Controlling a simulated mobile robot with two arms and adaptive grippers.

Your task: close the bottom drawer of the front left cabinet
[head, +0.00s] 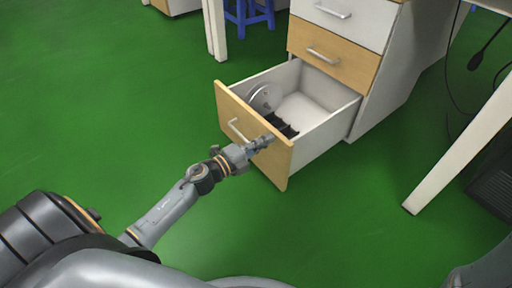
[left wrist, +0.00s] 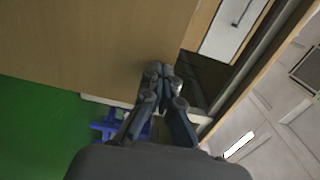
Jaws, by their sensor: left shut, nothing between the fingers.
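My left gripper (head: 262,143) is shut and empty. It is at the right part of the drawer's front panel, to the right of the handle; whether it touches the panel I cannot tell. In the left wrist view the shut fingers (left wrist: 160,72) lie close to a broad wood panel (left wrist: 85,45). My right gripper is out of view.
The drawer holds a round silver object (head: 265,97) and a black item (head: 282,127). The middle drawer (head: 335,57) and top drawer (head: 345,18) are shut. A white table leg (head: 465,150) and black cables stand at right. A blue stool (head: 248,14) is behind. Green floor at left is clear.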

